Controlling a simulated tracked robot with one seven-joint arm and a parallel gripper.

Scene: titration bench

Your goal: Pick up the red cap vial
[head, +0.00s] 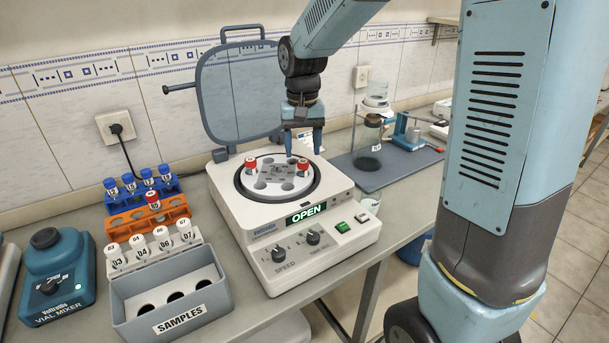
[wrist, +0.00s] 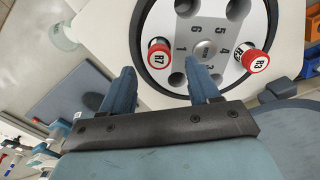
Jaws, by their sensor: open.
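Two red cap vials stand in the rotor of the open centrifuge (head: 286,225). One red cap vial (head: 304,163) is at the rotor's right; it appears as the R7 vial (wrist: 159,50) in the wrist view. The other red cap vial (head: 250,164) is at the rotor's left and appears as R3 (wrist: 257,61) in the wrist view. A third red cap vial (head: 153,199) stands in the orange rack (head: 130,221). My gripper (head: 303,152) is open and empty above the rotor's right side. In the wrist view its fingers (wrist: 160,80) straddle the line to R7, apart from it.
The centrifuge lid (head: 240,95) stands raised behind the rotor. Blue-capped vials (head: 130,182) and a white rack (head: 153,250) are on the left, behind the grey samples box (head: 175,302). A vial mixer (head: 52,275) is at far left. A stand (head: 370,130) is on a mat at the right.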

